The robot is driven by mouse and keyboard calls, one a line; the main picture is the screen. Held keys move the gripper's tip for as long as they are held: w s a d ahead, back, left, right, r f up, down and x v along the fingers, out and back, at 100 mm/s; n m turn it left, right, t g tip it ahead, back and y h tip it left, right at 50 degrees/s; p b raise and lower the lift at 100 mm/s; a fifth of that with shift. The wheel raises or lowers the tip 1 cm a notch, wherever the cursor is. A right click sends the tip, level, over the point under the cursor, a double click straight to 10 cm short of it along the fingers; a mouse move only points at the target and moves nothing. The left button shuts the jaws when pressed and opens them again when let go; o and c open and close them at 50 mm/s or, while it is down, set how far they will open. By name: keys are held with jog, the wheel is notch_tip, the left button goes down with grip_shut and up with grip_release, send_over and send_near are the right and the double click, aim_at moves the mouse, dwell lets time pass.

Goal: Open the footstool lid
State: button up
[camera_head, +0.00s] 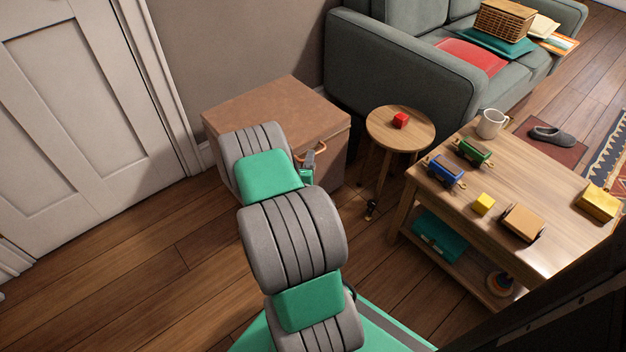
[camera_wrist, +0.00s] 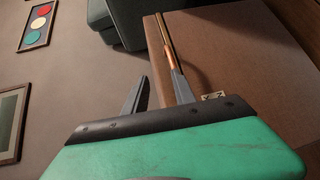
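The footstool (camera_head: 275,103) is a brown box by the wall, with its lid lying flat and closed on top. A copper handle (camera_head: 322,146) shows on its front side, partly hidden by my gripper. My gripper (camera_head: 309,160) is at that front side, close to the handle. In the wrist view, the two grey fingers of my gripper (camera_wrist: 158,67) stand apart, with the copper bar of the handle (camera_wrist: 165,35) near the right fingertip. I cannot tell whether they touch. The footstool's brown top (camera_wrist: 235,50) fills the right of that view. My arm hides part of the footstool's front.
A coffee table (camera_head: 535,185) with toys is farther right. A white door (camera_head: 85,110) is at left; the floor before it is clear.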

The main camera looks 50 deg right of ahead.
jog(key=shift+n+t, duration=0.4)
jog(key=shift+n, duration=0.4)
jog(key=w+d+f, duration=0.1)
jog(key=d, duration=0.1)
jog(key=w+d+f, duration=0.1)
jog(key=d, duration=0.1)
jog(key=w+d+f, duration=0.1)
jog(key=d, duration=0.1)
jog(key=shift+w+f, duration=0.3)
jog(key=shift+f, duration=0.05)
grip_shut()
dwell(0.4)
